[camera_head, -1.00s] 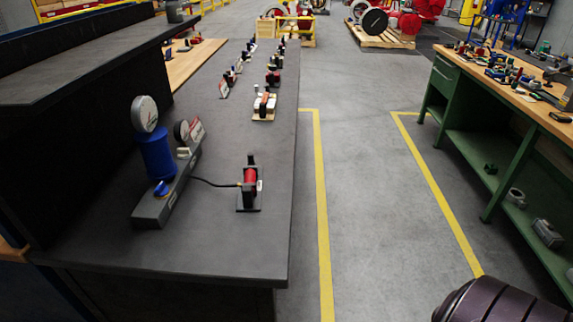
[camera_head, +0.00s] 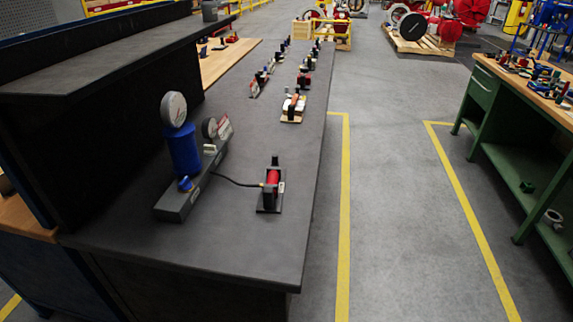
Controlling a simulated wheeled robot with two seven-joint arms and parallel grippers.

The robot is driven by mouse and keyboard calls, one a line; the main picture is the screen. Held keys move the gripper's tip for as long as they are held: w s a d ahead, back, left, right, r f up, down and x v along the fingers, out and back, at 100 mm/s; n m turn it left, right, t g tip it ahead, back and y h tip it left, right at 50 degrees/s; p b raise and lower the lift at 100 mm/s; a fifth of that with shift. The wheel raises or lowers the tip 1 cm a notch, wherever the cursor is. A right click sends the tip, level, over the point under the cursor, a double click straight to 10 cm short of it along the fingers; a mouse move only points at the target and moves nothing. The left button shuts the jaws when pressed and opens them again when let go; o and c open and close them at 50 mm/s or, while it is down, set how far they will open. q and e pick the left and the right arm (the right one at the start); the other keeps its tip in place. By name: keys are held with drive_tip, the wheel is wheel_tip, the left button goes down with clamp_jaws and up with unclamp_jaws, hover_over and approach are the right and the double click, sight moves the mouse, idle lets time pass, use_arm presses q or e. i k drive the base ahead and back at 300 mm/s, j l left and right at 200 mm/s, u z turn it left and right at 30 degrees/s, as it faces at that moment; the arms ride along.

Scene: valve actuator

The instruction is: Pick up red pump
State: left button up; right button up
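The red pump (camera_head: 272,182) stands upright on a small dark base near the front right part of the dark workbench (camera_head: 235,245). It has a red body and a black top. A black hose (camera_head: 236,183) runs from it left to a grey block (camera_head: 176,205) that carries a blue cylinder (camera_head: 183,150) and a round gauge (camera_head: 173,109). Neither of my grippers shows in this view.
More small devices stand in rows farther back on the bench, the nearest a white and red one (camera_head: 293,107). A dark raised shelf (camera_head: 110,65) runs along the left. Open floor (camera_head: 395,220) with yellow lines lies right, before a green bench (camera_head: 505,165).

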sight(270, 199)
drive_tip(key=u, duration=0.35)
drive_tip(key=i+l+u, duration=0.15)
drive_tip(key=u, duration=0.25)
drive_tip(key=l+u, duration=0.3)
drive_tip(key=u, duration=0.15)
drive_tip(key=i+l+u, duration=0.1)
drive_tip(key=l+u, duration=0.45)
drive_tip(key=u, duration=0.25)
drive_tip(key=l+u, duration=0.1)
drive_tip(key=l, duration=0.4)
drive_tip(key=k+l, duration=0.1)
drive_tip(key=l, duration=0.4)
drive_tip(key=l+u, duration=0.15)
drive_tip(key=l, duration=0.35)
drive_tip(key=k+l+u, duration=0.1)
drive_tip(key=l, duration=0.35)
drive_tip(key=k+l+u, duration=0.1)
drive_tip(key=l, duration=0.4)
drive_tip(key=k+l, duration=0.1)
drive_tip(key=l, duration=0.4)
drive_tip(key=k+l+u, duration=0.15)
drive_tip(key=l, duration=0.3)
drive_tip(key=i, duration=0.05)
